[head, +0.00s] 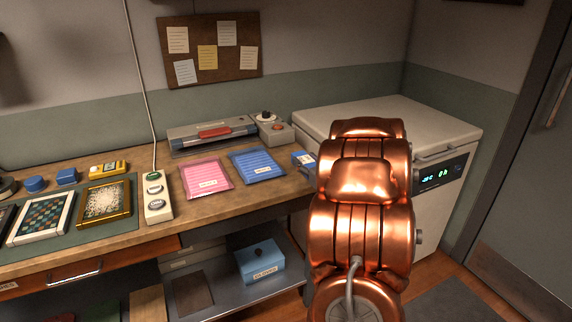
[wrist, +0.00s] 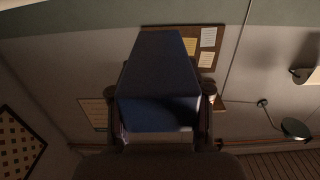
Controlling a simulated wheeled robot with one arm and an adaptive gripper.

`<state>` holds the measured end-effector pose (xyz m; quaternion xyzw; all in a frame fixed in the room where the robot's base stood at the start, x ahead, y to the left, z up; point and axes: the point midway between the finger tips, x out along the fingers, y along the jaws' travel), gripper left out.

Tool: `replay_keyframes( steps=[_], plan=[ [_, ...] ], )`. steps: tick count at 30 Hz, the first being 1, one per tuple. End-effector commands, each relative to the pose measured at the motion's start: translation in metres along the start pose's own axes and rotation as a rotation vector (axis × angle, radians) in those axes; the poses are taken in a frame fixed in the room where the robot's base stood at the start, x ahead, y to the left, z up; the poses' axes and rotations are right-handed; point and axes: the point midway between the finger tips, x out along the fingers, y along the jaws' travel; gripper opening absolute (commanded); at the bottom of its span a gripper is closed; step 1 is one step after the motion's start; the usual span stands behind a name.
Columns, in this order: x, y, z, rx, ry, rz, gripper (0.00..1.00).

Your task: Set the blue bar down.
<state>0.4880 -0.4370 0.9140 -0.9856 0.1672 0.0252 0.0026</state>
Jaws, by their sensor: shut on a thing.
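In the wrist view a dark blue bar (wrist: 158,80) fills the middle, seen end-on and stretching away from the camera. My gripper (wrist: 160,102) is shut on it, with a dark finger along each side. The wall and notice board show behind the bar, and no surface shows touching it. In the head view my copper arm stands in front, and my gripper is hidden behind it or cannot be made out. A small blue piece with a pale label (head: 303,160) shows beside the arm at the worktop's right end; I cannot tell whether it is the bar.
The wooden worktop (head: 225,206) holds a pink packet (head: 206,177), a blue packet (head: 257,164), a switch box (head: 157,196) and framed pieces at left. A white chest (head: 440,130) stands right. Bare wood shows along the front edge.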

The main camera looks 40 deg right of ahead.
Motion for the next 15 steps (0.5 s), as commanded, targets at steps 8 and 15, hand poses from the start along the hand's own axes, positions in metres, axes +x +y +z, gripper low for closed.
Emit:
replay_keyframes(
  steps=[8, 15],
  plan=[
    [0.056, -0.016, 0.002, 0.002, 0.001, -0.004, 0.11],
    [0.079, -0.021, 0.002, 0.000, 0.002, -0.002, 0.11]
  ],
)
